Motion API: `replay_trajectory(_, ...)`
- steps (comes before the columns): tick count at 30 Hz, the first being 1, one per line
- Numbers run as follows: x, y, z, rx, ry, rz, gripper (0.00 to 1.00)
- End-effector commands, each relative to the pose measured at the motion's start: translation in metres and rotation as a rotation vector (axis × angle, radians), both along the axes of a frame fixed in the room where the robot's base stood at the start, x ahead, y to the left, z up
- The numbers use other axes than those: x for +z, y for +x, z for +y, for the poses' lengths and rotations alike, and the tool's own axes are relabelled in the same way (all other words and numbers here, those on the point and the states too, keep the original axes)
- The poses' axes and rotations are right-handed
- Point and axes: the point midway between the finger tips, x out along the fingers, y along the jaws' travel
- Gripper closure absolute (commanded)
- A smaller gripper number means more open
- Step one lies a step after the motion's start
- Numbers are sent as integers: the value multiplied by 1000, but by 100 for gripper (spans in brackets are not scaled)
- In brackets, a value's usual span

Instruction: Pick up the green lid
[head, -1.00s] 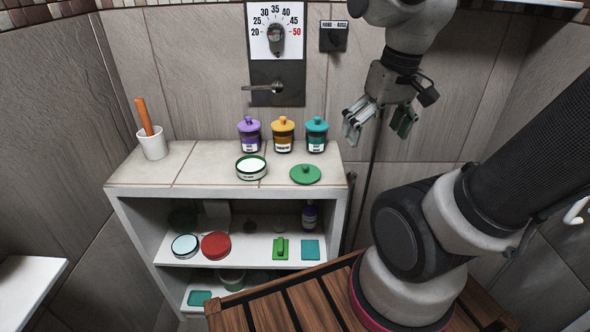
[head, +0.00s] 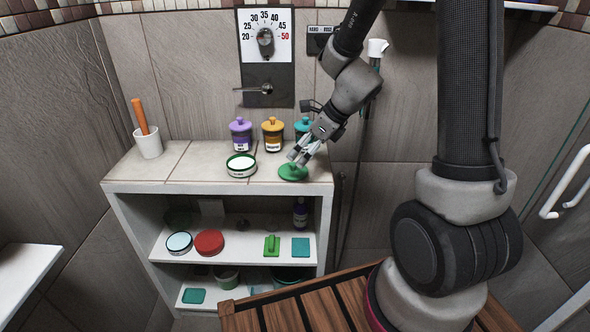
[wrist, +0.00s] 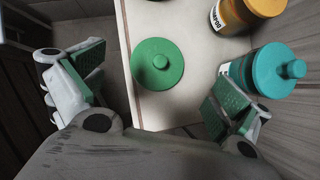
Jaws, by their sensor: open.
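The green lid (head: 291,173) is a round disc with a small knob on top. It lies flat on the right end of the tiled shelf top. In the wrist view the green lid (wrist: 157,63) lies ahead of the gripper, with its knob up, between the lines of the two fingers. My gripper (head: 300,155) is open and empty, just above the lid in the head view. In the wrist view its green-padded fingers (wrist: 160,88) are spread wide on either side. In the head view the fingers cover part of the lid.
An open green-rimmed tin (head: 241,166) sits left of the lid.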

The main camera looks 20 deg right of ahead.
Motion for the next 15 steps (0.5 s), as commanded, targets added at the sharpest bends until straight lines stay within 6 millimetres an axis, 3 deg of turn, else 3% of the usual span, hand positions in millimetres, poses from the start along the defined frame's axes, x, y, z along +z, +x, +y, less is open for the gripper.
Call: replay_trajectory(15,-58,24,25,4,-2,1,0)
